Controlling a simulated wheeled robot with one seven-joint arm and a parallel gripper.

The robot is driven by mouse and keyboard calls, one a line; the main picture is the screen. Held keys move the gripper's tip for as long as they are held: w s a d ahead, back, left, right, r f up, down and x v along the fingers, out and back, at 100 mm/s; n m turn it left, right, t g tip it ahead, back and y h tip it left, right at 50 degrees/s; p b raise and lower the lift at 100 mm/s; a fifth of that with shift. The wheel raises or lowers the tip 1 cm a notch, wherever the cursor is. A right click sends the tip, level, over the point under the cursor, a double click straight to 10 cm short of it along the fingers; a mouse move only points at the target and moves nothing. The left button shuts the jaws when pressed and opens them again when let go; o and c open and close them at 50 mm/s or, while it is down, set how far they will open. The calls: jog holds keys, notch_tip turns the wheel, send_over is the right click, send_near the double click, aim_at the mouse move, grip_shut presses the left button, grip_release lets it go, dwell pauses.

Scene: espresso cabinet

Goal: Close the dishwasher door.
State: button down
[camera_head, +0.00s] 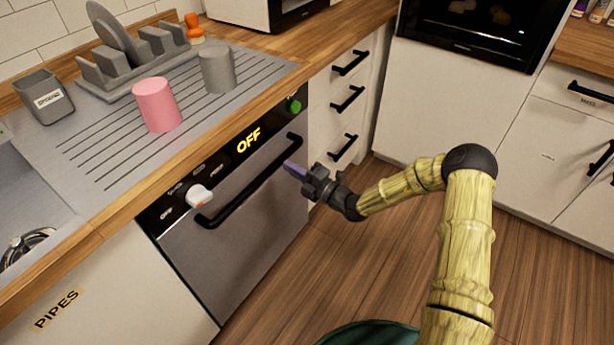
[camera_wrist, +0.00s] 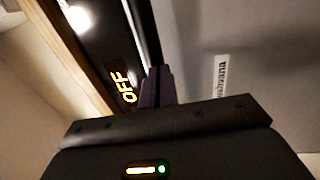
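The dishwasher door (camera_head: 240,245) is a grey front panel under the counter. In the head view it stands upright and looks flush with the cabinets beside it. Its long black handle (camera_head: 250,183) runs along the top, below a black panel reading OFF (camera_head: 249,140). My gripper (camera_head: 295,170) is at the right end of the handle, just in front of the door. In the wrist view, its purple fingers (camera_wrist: 157,88) appear close together beside the handle, with the OFF display (camera_wrist: 124,87) to their left. I see nothing between them. Whether they touch the handle is unclear.
A drying rack (camera_head: 135,65), a pink cup (camera_head: 157,104) and a grey cup (camera_head: 217,70) stand on the counter above. Drawers with black handles (camera_head: 347,98) are to the right of the dishwasher. The wooden floor (camera_head: 290,270) in front is clear.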

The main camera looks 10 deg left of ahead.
jog(key=shift+w+a+r, duration=0.3)
jog(key=shift+a+r, duration=0.2)
jog(key=shift+r, duration=0.25)
jog(key=f+p+v, duration=0.2)
jog(key=p+v, duration=0.1)
jog(key=v, duration=1.2)
jog(key=shift+s, duration=0.1)
